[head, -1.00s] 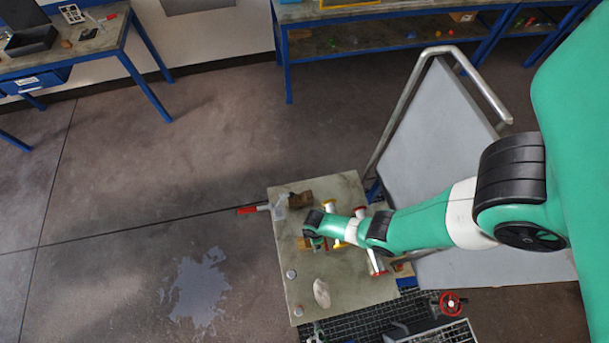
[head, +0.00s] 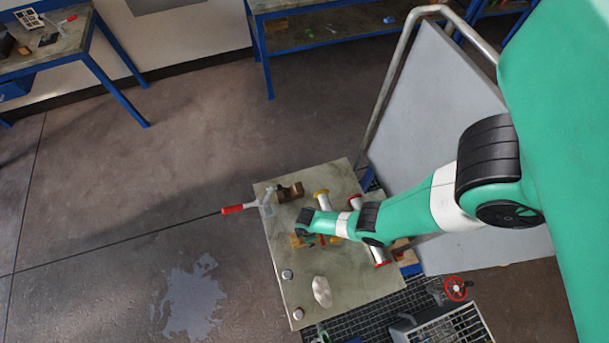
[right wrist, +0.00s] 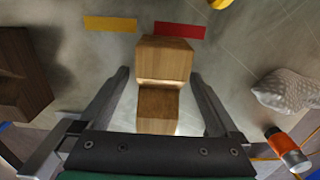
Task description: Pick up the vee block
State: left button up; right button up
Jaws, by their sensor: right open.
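The vee block (right wrist: 163,85), a brown wooden block with a notch across it, lies on the grey bench top (right wrist: 90,60) in the right wrist view. My right gripper (right wrist: 155,85) is open, with one finger on each side of the block and a gap showing on both sides. The fingers do not visibly grip it. In the head view my right gripper (head: 307,238) is low over the bench top (head: 275,215), and my arm mostly hides the block. My left gripper is not in view.
A dark brown block (head: 290,192), also in the wrist view (right wrist: 20,75), lies nearby. A red-handled tool (head: 238,209) overhangs the bench edge. Flanged vessels (head: 322,200) lie near my arm. A pale lumpy object (head: 322,292) sits toward the front. Yellow (right wrist: 110,24) and red strips (right wrist: 180,31) lie beyond the block.

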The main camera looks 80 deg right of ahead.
grip_shut()
dwell(0.3)
jog(key=shift+r, duration=0.1)
